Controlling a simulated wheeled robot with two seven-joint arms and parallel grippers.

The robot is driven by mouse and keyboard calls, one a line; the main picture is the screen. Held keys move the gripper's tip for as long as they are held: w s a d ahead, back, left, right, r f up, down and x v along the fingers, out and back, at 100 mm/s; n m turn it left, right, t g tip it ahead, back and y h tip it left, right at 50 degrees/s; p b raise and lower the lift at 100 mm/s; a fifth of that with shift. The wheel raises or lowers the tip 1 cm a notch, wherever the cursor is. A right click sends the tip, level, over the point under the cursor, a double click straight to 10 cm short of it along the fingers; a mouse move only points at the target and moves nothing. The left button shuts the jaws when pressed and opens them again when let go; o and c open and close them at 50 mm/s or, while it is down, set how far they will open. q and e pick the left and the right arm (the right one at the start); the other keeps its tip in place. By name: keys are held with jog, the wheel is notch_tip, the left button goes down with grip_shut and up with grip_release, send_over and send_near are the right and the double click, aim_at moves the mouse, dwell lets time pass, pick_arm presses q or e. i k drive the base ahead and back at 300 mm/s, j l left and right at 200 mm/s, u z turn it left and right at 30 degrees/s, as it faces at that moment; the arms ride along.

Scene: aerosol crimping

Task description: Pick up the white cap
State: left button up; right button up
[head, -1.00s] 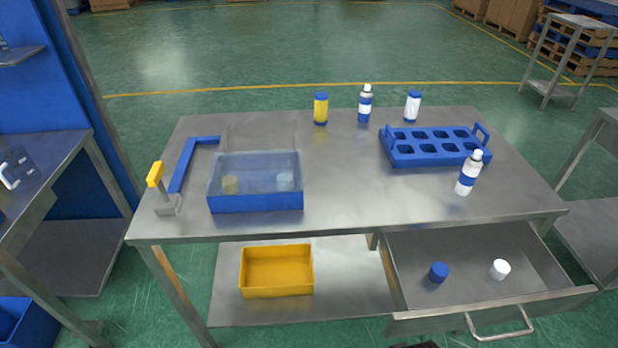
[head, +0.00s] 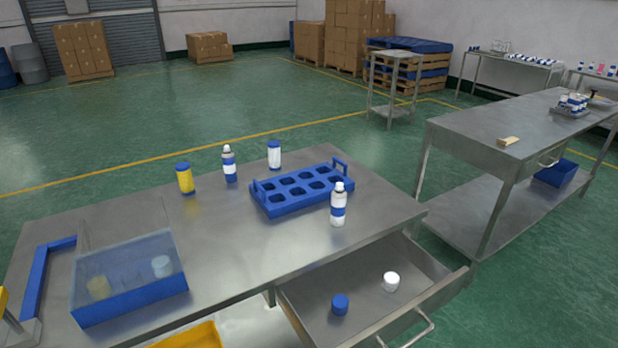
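A white cap (head: 391,281) sits in the open drawer (head: 362,262) at the right end of the table, in the head view. A blue cap (head: 340,304) sits in the same drawer, to the left of the white one. Another whitish cap-like piece (head: 161,266) shows through the clear cover of the blue box (head: 130,303), beside a yellowish one (head: 98,287). Neither of my grippers is in view.
A blue rack (head: 300,191) with empty holes stands on the steel table (head: 225,245). A white-and-blue can (head: 338,206) stands by its front right. Several cans stand behind. Another steel table (head: 470,118) is at the right, with floor between.

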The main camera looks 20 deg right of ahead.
aim_at(391, 280)
jog(key=z, duration=1.35)
